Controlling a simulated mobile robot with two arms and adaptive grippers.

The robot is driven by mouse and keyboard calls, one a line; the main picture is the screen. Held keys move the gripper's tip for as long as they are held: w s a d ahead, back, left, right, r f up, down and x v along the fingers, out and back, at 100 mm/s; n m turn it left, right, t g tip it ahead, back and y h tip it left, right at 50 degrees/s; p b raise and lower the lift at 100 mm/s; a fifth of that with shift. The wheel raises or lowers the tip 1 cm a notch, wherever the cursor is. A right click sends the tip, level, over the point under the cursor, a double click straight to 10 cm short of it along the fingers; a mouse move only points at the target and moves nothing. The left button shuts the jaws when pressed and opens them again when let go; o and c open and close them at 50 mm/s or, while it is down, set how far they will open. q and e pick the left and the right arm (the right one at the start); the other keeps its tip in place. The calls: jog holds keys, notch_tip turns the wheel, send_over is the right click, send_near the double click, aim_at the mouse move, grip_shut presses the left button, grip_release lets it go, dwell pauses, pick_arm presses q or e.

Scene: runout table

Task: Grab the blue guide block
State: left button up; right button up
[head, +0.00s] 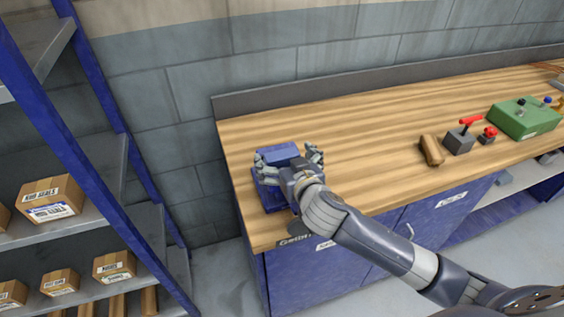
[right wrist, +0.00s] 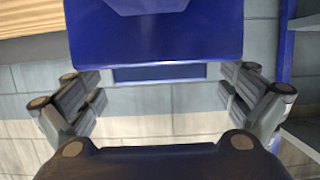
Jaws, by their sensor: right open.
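The blue guide block (head: 279,152) stands at the left end of the wooden workbench (head: 350,123), near its front corner. My right gripper (head: 291,160) is at the block, its fingers open and spread to either side of the upper part. The fingers and hand hide part of the block. In the right wrist view the blue block (right wrist: 170,42) fills the top middle, beyond the open fingers (right wrist: 163,97); I see no finger closed on it. I cannot tell whether any finger touches it. My left gripper is not in view.
A wooden cylinder (head: 432,150), a grey box with a red lever (head: 459,141), a red button (head: 488,135) and a green control box (head: 525,118) stand to the right. A blue-framed shelf (head: 100,90) with cartons is at left. The bench middle is clear.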

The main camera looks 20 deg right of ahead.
jog(key=c, duration=1.7)
jog(key=shift+r, duration=0.2)
jog(key=shift+c, duration=0.7)
